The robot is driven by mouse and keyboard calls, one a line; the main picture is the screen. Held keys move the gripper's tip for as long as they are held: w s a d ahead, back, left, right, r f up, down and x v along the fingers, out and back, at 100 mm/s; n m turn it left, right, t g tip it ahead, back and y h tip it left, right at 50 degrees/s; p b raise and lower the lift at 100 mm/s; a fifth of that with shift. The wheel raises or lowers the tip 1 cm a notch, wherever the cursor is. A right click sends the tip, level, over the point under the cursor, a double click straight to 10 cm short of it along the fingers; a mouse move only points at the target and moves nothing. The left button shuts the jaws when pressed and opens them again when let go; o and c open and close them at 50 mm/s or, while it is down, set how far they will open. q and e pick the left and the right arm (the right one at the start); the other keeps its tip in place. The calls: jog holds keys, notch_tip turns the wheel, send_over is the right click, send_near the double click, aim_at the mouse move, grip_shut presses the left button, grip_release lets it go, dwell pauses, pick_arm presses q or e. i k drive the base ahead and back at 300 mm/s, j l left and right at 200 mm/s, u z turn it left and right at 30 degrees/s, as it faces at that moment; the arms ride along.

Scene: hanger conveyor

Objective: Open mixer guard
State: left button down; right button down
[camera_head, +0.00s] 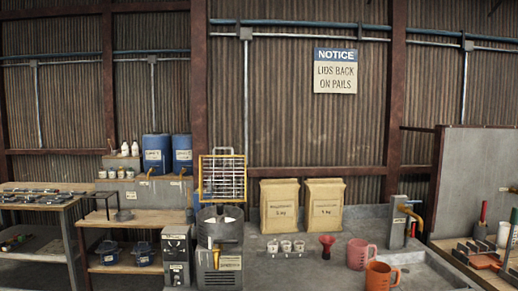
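The mixer is a grey machine with a round bowl (220,228) near the middle of the camera_head view, on the grey counter. Its guard (222,178), a yellow frame with a grid of metal bars, stands upright behind the bowl. The top of the bowl is uncovered and something white shows inside it. A small yellow part (216,258) sticks out at the front of the mixer below the bowl. Neither of my grippers is in view.
A dark grey machine (176,257) stands left of the mixer. To the right are two paper bags (280,206), small cups (286,246), a red funnel (327,246), a pink jug (358,254) and an orange jug (378,276). A shelf with blue containers (157,154) is at the left.

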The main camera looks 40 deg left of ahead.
aim_at(201, 163)
jog(key=j+z, duration=0.4)
jog(key=j, duration=0.2)
jog(key=j+z, duration=0.4)
jog(key=j, duration=0.25)
jog(key=k+j, duration=0.1)
jog(key=j, duration=0.5)
jog(key=k+j, duration=0.1)
jog(key=j, duration=0.45)
jog(key=k+j, duration=0.1)
jog(key=j, duration=0.5)
jog(key=k+j, duration=0.1)
jog(key=j, duration=0.45)
jog(key=k+j, duration=0.1)
jog(key=j, duration=0.5)
